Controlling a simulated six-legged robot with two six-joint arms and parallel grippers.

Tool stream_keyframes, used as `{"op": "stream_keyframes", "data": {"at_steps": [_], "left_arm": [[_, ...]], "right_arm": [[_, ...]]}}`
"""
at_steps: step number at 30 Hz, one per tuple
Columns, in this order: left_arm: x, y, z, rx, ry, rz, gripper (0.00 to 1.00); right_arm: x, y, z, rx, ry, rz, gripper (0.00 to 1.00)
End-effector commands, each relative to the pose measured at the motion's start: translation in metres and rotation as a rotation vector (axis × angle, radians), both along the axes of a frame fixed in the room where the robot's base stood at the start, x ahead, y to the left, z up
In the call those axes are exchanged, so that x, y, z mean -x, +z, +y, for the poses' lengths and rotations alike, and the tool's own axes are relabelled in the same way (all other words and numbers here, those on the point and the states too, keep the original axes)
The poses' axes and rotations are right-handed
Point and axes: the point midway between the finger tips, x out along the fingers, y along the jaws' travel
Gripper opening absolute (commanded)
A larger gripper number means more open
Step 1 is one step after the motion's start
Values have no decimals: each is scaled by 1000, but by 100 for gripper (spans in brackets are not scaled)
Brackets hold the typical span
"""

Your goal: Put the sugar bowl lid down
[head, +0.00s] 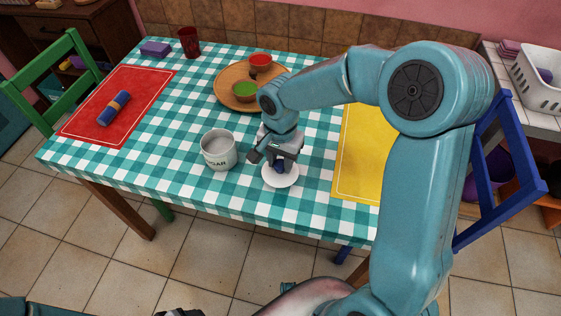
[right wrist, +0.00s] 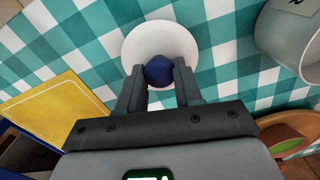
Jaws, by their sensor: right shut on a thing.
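The sugar bowl (head: 219,150) is a white pot with dark lettering, standing open on the checked tablecloth. Its side also shows at the right of the right wrist view (right wrist: 283,38). The sugar bowl lid (head: 281,180) is a white disc with a dark blue knob (right wrist: 159,70), at the tablecloth to the right of the bowl in the head view. My right gripper (head: 277,163) is above the lid, its fingers shut on the knob. Whether the lid touches the cloth is hard to tell.
A yellow mat (head: 352,170) lies right of the lid, a red mat (head: 85,127) far left. The table's front edge is near the lid.

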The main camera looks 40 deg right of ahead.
Motion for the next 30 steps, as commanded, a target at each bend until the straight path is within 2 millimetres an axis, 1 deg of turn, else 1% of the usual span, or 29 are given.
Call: {"op": "stream_keyframes", "data": {"at_steps": [1,2,9,13,14,15,16,25,28,30], "left_arm": [[0,-1,0,0,0,0,64],[0,-1,0,0,0,0,64],[0,-1,0,0,0,0,64],[0,-6,0,0,0,0,64],[0,-5,0,0,0,0,64],[0,-4,0,0,0,0,64],[0,-4,0,0,0,0,64],[0,-2,0,0,0,0,64],[0,1,0,0,0,0,64],[0,3,0,0,0,0,64]], "right_arm": [[1,-5,0,0,0,2,5],[0,-6,0,0,0,1,5],[0,-7,0,0,0,-1,5],[0,-11,0,0,0,-1,5],[0,-10,0,0,0,-1,41],[0,-9,0,0,0,0,54],[0,-9,0,0,0,0,60],[0,-7,0,0,0,0,60],[-1,1,0,1,-1,-3,60],[-1,14,0,0,-2,-6,60]]}}
